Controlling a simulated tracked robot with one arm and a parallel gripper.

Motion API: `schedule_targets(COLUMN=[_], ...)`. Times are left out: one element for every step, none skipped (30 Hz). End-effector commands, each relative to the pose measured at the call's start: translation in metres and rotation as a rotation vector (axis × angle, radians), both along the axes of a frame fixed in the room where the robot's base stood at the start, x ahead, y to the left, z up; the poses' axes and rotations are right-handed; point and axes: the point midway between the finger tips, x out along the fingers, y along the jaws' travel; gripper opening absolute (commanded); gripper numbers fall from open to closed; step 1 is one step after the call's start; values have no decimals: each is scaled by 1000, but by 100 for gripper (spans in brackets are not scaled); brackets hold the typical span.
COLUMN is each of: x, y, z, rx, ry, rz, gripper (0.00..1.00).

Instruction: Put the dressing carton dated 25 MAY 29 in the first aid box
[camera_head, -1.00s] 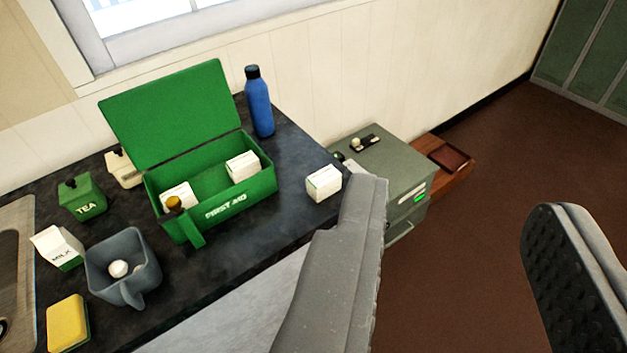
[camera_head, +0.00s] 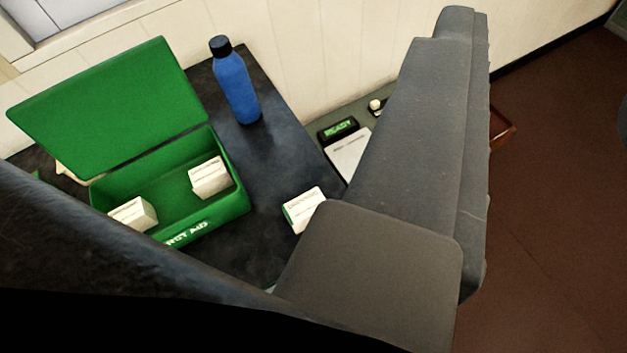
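The green first aid box (camera_head: 232,210) stands open on the dark worktop, its lid raised at the back. Inside it are two white cartons, one at the right (camera_head: 209,177) and one at the left (camera_head: 131,214). A third white carton (camera_head: 303,210) with a green edge stands on the worktop right of the box. No date is readable on any carton.
A blue bottle (camera_head: 236,82) stands behind the box on the worktop (camera_head: 262,160). A grey-green cabinet beyond the worktop's edge bears a small display reading READY (camera_head: 338,129) and a white label (camera_head: 350,155). Dark parts of mine cover the lower left. Brown floor (camera_head: 560,200) is open at the right.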

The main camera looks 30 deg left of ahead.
Motion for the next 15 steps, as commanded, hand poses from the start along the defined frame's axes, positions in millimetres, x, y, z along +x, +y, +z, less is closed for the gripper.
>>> schedule_targets(x=[0, 0, 0, 0, 0, 0, 0, 0, 1, 2, 3, 7, 11, 16, 25], y=[0, 0, 0, 0, 0, 0, 0, 0, 0, 0, 1, 2, 3, 5, 6], z=[0, 0, 0, 0, 0, 0, 0, 0, 0, 0, -1, -3, -5, -8, -14], rx=[0, 0, 0, 0, 0, 0, 0, 0, 1, 4, 8, 15, 24, 35, 51], ry=[-1, 0, 0, -1, 0, 0, 0, 0, 2, 6, 12, 26, 40, 59, 93], rz=[0, 0, 0, 0, 0, 0, 0, 0, 0, -1, -3, -5, -8, -11, -19], gripper=[36, 36, 36, 36, 36, 36, 36, 45, 56, 64, 64, 64, 64, 64, 64])
